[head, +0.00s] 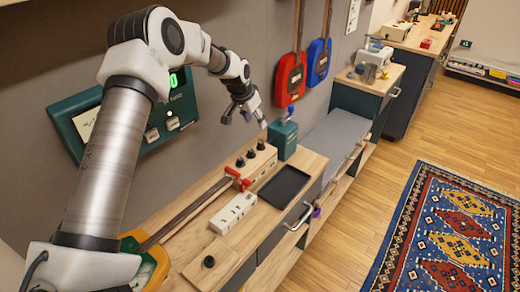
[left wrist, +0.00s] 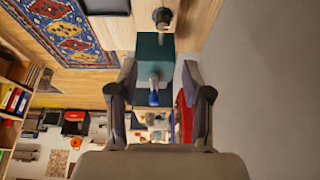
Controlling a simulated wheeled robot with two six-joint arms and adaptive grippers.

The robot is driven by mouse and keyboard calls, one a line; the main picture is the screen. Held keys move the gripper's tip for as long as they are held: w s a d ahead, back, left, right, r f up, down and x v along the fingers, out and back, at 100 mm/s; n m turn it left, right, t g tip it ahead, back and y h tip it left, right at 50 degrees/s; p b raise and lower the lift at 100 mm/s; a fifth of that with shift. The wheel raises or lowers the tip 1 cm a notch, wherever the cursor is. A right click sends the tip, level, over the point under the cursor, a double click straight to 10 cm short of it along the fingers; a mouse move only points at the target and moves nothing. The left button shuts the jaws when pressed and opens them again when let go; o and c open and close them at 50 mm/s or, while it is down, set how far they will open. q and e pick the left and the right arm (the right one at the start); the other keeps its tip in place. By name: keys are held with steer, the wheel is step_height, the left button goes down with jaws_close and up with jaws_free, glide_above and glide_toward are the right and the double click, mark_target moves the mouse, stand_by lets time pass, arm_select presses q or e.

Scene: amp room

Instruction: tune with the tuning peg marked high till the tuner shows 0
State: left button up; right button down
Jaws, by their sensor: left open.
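Several black tuning pegs (head: 250,154) stand in a row on a wooden block on the bench; their marks are too small to read. A dark peg (left wrist: 162,17) also shows at the top of the left wrist view. The green tuner (head: 68,112) hangs on the wall, partly behind my left arm. Its display (head: 174,80) shows a green 0, but the arm may hide part of the reading. My left gripper (head: 245,116) is open and empty, above and apart from the pegs. Its spread fingers (left wrist: 159,75) show in the left wrist view. My right gripper is out of view.
A black tray (head: 284,187), a white strip (head: 233,213) and a red clamp (head: 238,179) are on the bench. Red (head: 288,80) and blue (head: 319,62) instruments hang behind.

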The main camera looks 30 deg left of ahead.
arm_select(q)
steer(key=b, duration=0.2)
glide_toward(260, 143)
steer(key=x, duration=0.2)
steer(key=shift+w+a+f, duration=0.1)
steer(key=shift+w, duration=0.15)
steer(key=shift+w+f, duration=0.1)
steer(key=shift+f, duration=0.05)
steer(key=p+x, duration=0.1)
steer(key=x, duration=0.6)
steer(key=shift+s, duration=0.2)
jaws_close()
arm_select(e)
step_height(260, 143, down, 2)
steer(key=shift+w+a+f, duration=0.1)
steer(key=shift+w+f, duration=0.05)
